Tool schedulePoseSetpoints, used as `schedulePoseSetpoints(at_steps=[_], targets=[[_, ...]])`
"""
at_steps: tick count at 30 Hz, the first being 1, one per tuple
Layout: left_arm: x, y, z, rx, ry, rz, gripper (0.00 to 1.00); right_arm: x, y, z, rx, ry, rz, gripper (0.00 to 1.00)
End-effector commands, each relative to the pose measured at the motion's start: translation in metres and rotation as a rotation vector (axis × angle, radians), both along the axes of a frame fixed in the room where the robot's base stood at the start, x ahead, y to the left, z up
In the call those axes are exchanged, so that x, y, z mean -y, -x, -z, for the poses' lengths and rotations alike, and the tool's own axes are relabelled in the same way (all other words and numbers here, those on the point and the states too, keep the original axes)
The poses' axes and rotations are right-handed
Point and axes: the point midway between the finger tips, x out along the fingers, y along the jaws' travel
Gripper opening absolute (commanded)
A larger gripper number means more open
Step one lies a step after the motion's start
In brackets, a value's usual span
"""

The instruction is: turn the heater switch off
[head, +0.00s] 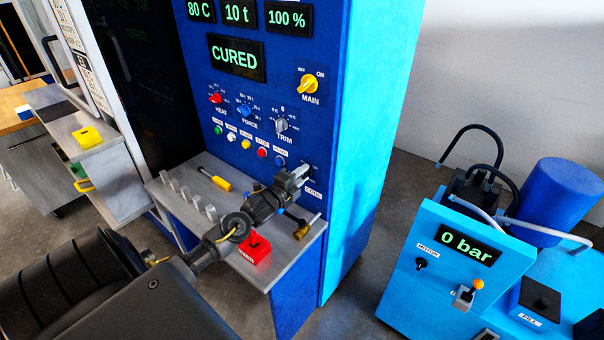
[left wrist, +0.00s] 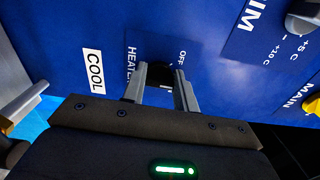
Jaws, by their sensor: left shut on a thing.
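The heater switch (left wrist: 158,74) is a small dark knob on the blue press panel (left wrist: 215,75). In the left wrist view it sits between the HEATER lettering and the OFF mark. My left gripper (left wrist: 163,88) is shut on this switch, one grey finger on each side of it. In the head view my left gripper (head: 301,173) reaches the lower right of the panel, beside the COOL label (head: 313,190). There the gripper hides the switch, and which way the knob points cannot be told. My right gripper is not in view.
A grey shelf (head: 185,171) under the panel holds a yellow screwdriver (head: 215,179), a red block (head: 254,248) and a brass-tipped tool (head: 306,227). The MAIN knob (head: 308,84) and several buttons are above. A light-blue pump unit (head: 425,292) stands at the right, with floor between.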

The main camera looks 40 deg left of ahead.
Motion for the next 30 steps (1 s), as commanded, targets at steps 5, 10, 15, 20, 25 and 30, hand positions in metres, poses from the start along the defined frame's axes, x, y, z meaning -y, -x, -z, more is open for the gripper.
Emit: schedulePoseSetpoints(at_steps=[5,10,15,20,25,30], targets=[[0.0,0.0,-0.001,0.003,0.166,-0.001,0.06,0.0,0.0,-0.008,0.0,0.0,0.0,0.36],[0.0,0.0,-0.001,0.008,0.329,-0.001,0.06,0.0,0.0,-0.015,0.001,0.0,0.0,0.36],[0.0,0.0,0.0,0.009,0.482,-0.001,0.06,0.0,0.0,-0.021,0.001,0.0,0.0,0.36],[0.001,0.0,0.001,0.013,0.61,-0.001,0.06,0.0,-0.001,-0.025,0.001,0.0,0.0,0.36],[0.0,0.0,0.001,0.016,0.716,-0.002,0.06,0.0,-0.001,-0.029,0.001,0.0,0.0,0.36],[0.001,0.0,0.002,0.017,0.787,0.0,0.06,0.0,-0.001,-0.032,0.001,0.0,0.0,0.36]])
